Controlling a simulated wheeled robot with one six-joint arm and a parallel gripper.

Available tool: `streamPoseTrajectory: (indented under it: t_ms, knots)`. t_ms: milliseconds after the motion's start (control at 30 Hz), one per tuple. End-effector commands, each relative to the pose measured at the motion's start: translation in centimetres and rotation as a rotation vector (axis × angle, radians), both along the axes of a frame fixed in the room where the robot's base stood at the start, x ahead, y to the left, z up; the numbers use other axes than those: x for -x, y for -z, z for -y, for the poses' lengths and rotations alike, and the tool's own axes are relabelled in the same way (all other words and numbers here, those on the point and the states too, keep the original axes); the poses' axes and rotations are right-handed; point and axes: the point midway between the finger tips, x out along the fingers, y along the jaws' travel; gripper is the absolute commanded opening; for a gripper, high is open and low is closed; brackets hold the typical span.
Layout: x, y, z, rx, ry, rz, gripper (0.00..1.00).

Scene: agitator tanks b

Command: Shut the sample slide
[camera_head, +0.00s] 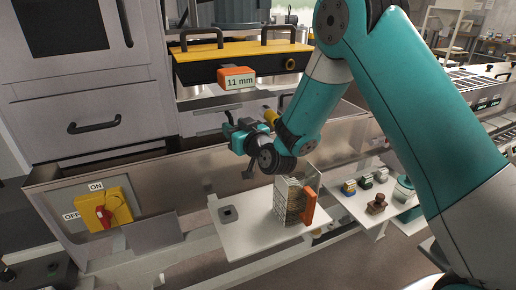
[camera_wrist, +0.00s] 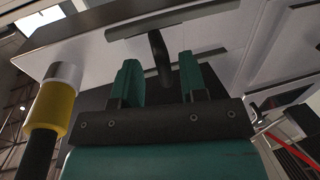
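My gripper (camera_head: 230,124) is in front of the long steel trough below the yellow-topped tank in the head view. In the wrist view the two teal fingers of my gripper (camera_wrist: 160,78) stand apart, with nothing clamped between them. A dark curved handle (camera_wrist: 159,56) hangs from a grey metal plate (camera_wrist: 95,45) and appears in the gap between the fingers; I cannot tell whether it touches them. No label marks the sample slide; this plate with its handle may be it, but I cannot confirm that. My arm and gripper hide part of the trough in the head view.
A yellow grip (camera_head: 270,115) with a silver collar is close beside my gripper, also in the wrist view (camera_wrist: 52,108). An orange "11 mm" block (camera_head: 236,79) is above. A red-yellow switch (camera_head: 103,211) is left.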

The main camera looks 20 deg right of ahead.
Motion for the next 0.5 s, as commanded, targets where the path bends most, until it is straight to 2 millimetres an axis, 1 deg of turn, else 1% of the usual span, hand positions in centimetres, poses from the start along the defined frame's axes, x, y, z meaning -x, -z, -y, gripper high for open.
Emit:
streamPoseTrajectory:
  t_ms: [33, 367, 500]
  knots:
    - [0.8, 0.8, 0.3, -0.001, 0.003, 0.001, 0.39]
    - [6.7, 0.9, 1.9, 0.000, 0.003, 0.005, 0.39]
    - [9.6, 0.9, 2.6, 0.000, 0.003, 0.005, 0.39]
